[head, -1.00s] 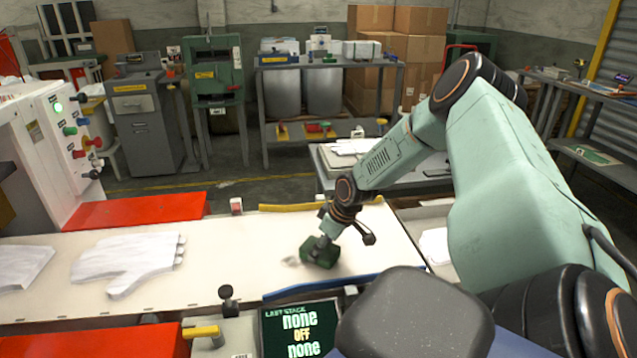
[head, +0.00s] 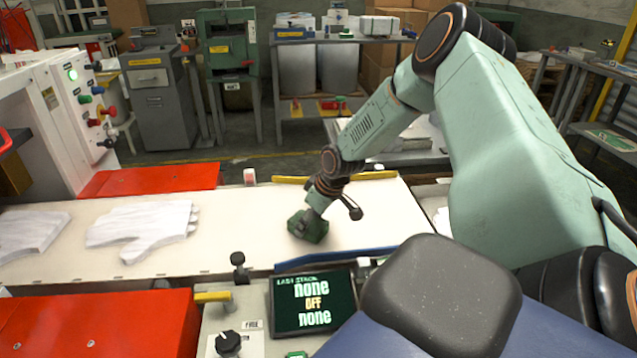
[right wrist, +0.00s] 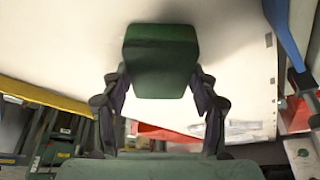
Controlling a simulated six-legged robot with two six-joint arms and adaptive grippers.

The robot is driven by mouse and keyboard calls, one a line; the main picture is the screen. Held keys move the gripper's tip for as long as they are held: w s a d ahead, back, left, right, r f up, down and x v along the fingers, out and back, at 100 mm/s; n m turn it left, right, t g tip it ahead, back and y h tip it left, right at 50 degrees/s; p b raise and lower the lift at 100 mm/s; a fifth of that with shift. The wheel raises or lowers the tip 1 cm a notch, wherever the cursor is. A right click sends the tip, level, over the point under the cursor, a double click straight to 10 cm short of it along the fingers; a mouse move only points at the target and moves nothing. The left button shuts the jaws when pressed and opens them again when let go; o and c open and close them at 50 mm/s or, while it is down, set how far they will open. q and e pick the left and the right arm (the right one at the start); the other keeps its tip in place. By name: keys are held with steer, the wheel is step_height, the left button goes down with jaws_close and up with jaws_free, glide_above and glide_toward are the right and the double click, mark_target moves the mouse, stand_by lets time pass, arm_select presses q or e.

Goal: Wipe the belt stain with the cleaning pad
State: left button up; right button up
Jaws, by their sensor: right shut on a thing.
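The cleaning pad (head: 307,228) is a dark green block on the pale belt (head: 240,225), near its right end. My right gripper (head: 314,210) is shut on the pad and holds it down at the belt surface. In the right wrist view the pad (right wrist: 160,62) sits between the two fingers of the gripper (right wrist: 158,82). No stain shows clearly now. A dark smudge surrounds the pad's far edge in the right wrist view, and I cannot tell whether it is stain or shadow. My left gripper is not in view.
White gloves (head: 143,228) lie on the belt to the left. A yellow rail (head: 335,177) edges the far side and a blue rail (head: 335,258) the near side. A control panel with a screen (head: 313,303) stands in front. Red covers (head: 150,179) flank the belt.

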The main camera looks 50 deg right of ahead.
mark_target(292, 224)
steer(key=shift+w+a, duration=0.35)
steer(key=shift+a, duration=0.05)
steer(key=shift+w+a+f+b, duration=0.1)
steer(key=shift+w+a+b, duration=0.9)
steer(key=shift+a+b, duration=0.3)
step_height(292, 224, up, 2)
steer(key=shift+w+r+p, duration=0.1)
steer(key=shift+p, duration=1.15)
step_height(292, 224, up, 2)
steer(key=shift+r+p, duration=0.1)
steer(key=shift+p, duration=1)
steer(key=shift+r+p, duration=0.8)
steer(key=shift+p, duration=0.1)
